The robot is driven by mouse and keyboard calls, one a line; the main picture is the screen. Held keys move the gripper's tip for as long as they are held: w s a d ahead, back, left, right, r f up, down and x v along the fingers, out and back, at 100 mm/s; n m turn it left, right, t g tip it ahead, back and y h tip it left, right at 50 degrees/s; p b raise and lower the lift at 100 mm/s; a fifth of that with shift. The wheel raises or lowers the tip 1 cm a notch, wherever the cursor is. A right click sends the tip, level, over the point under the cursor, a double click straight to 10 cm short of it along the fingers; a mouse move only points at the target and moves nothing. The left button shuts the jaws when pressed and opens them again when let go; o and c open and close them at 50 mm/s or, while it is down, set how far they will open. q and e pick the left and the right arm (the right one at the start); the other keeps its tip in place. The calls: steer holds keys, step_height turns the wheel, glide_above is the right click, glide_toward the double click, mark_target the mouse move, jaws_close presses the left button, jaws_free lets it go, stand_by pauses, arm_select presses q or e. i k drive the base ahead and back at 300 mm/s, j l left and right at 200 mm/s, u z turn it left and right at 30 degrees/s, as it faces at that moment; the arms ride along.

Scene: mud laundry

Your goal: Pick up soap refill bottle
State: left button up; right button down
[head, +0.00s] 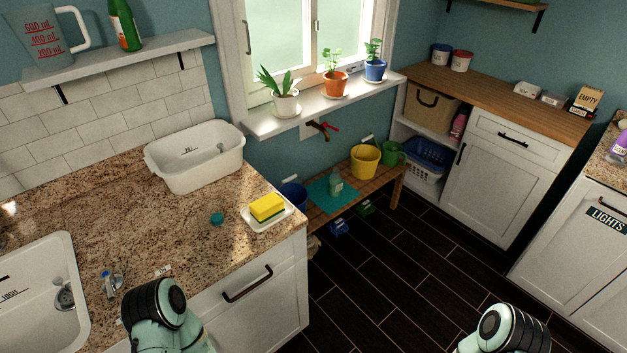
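I cannot tell for sure which bottle is the soap refill bottle. A small teal-green bottle (336,183) stands upright on the turquoise mat of the low wooden bench below the window. A green bottle with a red and white label (125,27) stands on the upper left wall shelf. A pink bottle (458,126) sits in the shelving at the back. A purple-and-white bottle (621,143) is cut off at the right edge. Parts of both my arms show at the bottom edge, away from all the bottles. Neither gripper's fingers are in view.
The granite counter holds a white tub (196,158), a teal cap (217,219) and a yellow sponge on a white dish (268,220). The bench (385,194) also carries a yellow bucket (365,161) and a green watering can (391,152). The dark floor (405,280) is mostly clear.

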mark_target(335, 178)
steer(key=u, duration=2.9)
steer(key=z, duration=2.9)
steer(key=i+l+z, duration=0.6)
steer(key=i+l+u, duration=0.2)
steer(key=i, duration=0.25)
steer(key=i+l+u, duration=0.2)
steer(key=i, duration=0.3)
steer(key=i+l+u, duration=0.15)
steer(key=i+l, duration=0.15)
steer(key=i, duration=0.15)
